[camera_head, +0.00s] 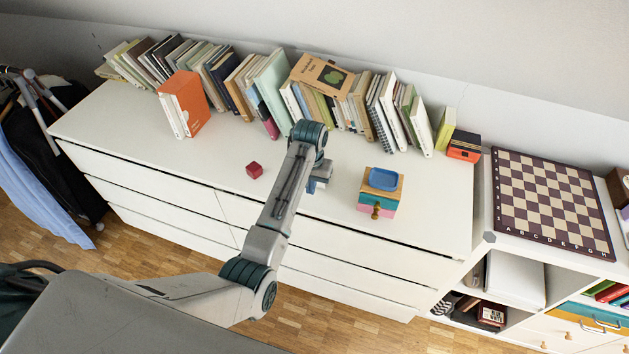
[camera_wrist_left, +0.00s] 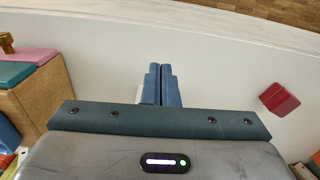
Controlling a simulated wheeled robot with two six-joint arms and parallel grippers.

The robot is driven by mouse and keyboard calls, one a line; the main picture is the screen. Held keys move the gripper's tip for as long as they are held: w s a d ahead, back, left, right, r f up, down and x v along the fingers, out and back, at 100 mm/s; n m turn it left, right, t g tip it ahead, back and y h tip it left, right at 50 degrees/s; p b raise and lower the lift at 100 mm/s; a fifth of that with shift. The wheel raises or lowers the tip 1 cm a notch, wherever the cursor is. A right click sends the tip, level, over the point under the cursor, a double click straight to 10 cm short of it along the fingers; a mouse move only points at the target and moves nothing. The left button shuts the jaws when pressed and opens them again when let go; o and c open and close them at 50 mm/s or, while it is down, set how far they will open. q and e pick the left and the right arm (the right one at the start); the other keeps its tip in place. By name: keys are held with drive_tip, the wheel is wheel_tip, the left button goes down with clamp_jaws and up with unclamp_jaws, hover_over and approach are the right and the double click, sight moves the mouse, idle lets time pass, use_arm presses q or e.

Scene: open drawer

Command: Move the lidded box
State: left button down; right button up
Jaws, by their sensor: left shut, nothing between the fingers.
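A small red block-like box (camera_head: 254,170) sits on the white dresser top, left of my left gripper; it also shows at the right of the left wrist view (camera_wrist_left: 279,98). A small wooden chest (camera_head: 380,192) with teal and pink fronts and a brass knob stands to the right, with a blue tray-like piece (camera_head: 384,178) on top. I cannot tell for sure which is the lidded box. My left gripper (camera_head: 320,180) is between them, above the dresser; its blue fingers (camera_wrist_left: 161,85) are together and empty. My right gripper is not in view.
A row of books (camera_head: 215,78) lines the dresser's back, with an orange book (camera_head: 187,103) standing forward. A chessboard (camera_head: 552,200) lies on the right unit. The white dresser top (camera_head: 130,120) is clear at left and around the red box.

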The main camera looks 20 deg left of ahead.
sight(311, 201)
use_arm(q)
wheel_tip(311, 201, down, 4)
drive_tip(key=shift+s+r+p, duration=0.1)
drive_tip(key=shift+p, duration=0.25)
drive_tip(key=shift+w+r, duration=0.25)
drive_tip(key=shift+w, duration=1)
drive_tip(key=shift+w+f+p, duration=0.15)
drive_tip(key=shift+w+p, duration=0.15)
drive_tip(key=shift+w, duration=0.5)
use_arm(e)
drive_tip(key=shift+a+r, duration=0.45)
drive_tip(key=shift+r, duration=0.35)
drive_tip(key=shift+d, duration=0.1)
